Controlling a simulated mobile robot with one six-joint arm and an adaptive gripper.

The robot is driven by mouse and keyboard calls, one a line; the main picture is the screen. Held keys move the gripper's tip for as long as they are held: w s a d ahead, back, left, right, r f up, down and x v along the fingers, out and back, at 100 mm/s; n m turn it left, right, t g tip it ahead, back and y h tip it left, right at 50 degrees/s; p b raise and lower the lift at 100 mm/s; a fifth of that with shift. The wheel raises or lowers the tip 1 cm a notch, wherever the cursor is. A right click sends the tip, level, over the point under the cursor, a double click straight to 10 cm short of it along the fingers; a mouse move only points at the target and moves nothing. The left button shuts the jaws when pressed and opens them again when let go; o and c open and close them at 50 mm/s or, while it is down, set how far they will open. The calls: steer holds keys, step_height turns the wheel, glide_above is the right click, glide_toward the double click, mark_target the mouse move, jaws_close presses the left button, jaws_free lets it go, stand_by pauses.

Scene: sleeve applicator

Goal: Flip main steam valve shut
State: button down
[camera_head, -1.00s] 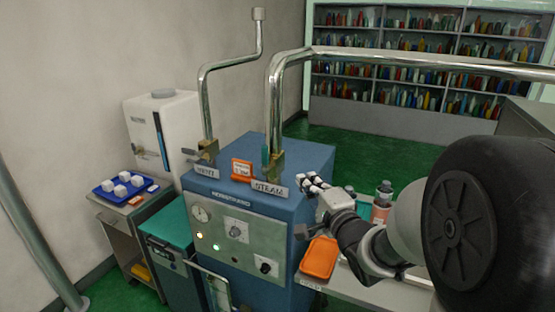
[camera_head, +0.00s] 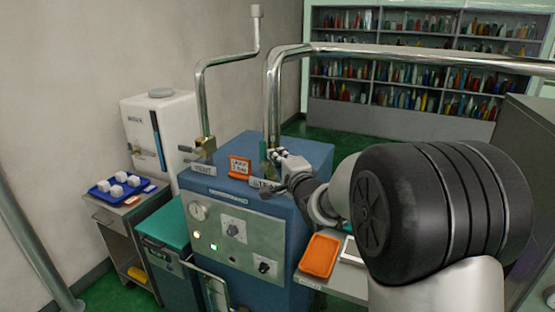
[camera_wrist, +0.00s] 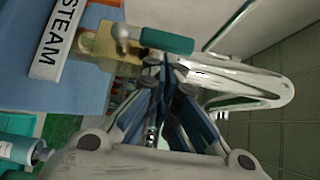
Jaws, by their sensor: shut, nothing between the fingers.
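The steam valve is a brass body (camera_wrist: 97,43) at the foot of a chrome pipe, beside the white STEAM label (camera_wrist: 56,38). Its teal lever (camera_wrist: 167,40) reaches out along the pipe in the wrist view. In the head view the lever (camera_head: 263,150) stands upright at the pipe's foot, and the label is partly hidden by my gripper (camera_head: 283,158). My gripper (camera_wrist: 165,68) is shut and empty, with its tips right by the lever. I cannot tell whether they touch it.
A VENT valve (camera_head: 206,146) with its own pipe stands left on the blue machine (camera_head: 230,185). An orange sign (camera_head: 240,167) sits between the valves. An orange tray (camera_head: 320,256) lies on the table to the right. The chrome pipe (camera_head: 273,95) rises close behind my gripper.

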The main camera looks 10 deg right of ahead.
steer(key=shift+w+a+r, duration=0.1)
stand_by(0.4)
steer(key=shift+a+r+p, duration=0.1)
steer(key=shift+r+p, duration=0.05)
steer(key=shift+p, duration=0.6)
